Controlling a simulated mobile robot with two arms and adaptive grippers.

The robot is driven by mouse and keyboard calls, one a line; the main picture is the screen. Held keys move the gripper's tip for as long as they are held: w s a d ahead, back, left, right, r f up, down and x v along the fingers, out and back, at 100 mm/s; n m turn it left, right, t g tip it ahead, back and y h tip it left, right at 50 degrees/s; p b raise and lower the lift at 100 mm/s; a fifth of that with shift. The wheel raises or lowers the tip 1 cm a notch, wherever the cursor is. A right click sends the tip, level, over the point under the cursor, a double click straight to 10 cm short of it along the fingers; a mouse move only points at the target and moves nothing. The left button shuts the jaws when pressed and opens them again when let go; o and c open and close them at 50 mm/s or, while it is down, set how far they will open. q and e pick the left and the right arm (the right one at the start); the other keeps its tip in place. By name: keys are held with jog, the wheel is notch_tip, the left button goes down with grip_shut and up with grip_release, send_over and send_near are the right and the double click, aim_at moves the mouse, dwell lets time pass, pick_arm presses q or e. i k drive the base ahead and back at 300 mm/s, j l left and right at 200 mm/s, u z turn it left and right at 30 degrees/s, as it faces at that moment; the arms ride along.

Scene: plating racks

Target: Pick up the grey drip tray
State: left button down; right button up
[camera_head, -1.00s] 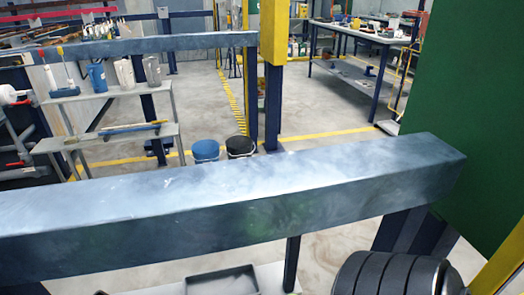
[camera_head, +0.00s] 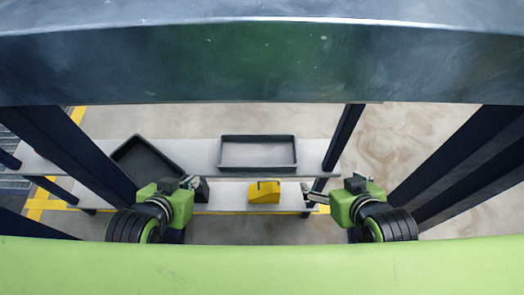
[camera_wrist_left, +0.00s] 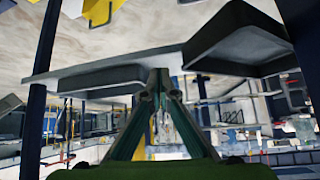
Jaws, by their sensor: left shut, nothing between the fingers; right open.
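A grey rectangular tray (camera_head: 258,167) with a dark rim lies on the light shelf in the middle of the head view, and looks empty. A darker tray (camera_head: 148,160) lies turned at an angle to its left. My left gripper (camera_head: 192,183) is in front of the trays, between them and apart from both. The left wrist view shows its fingers (camera_wrist_left: 160,75) together with nothing between them, and two tray-like shapes beyond; I cannot tell which is which. My right gripper (camera_head: 306,189) is open, in front and to the right of the grey tray.
A thick dark blue beam (camera_head: 260,65) crosses above the shelf. Dark posts (camera_head: 344,137) stand on both sides. Bare floor lies at the right.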

aim_at(237, 152)
jog(key=k+l, duration=0.1)
jog(key=k, duration=0.35)
jog(key=k+l, duration=0.1)
jog(key=k, duration=0.3)
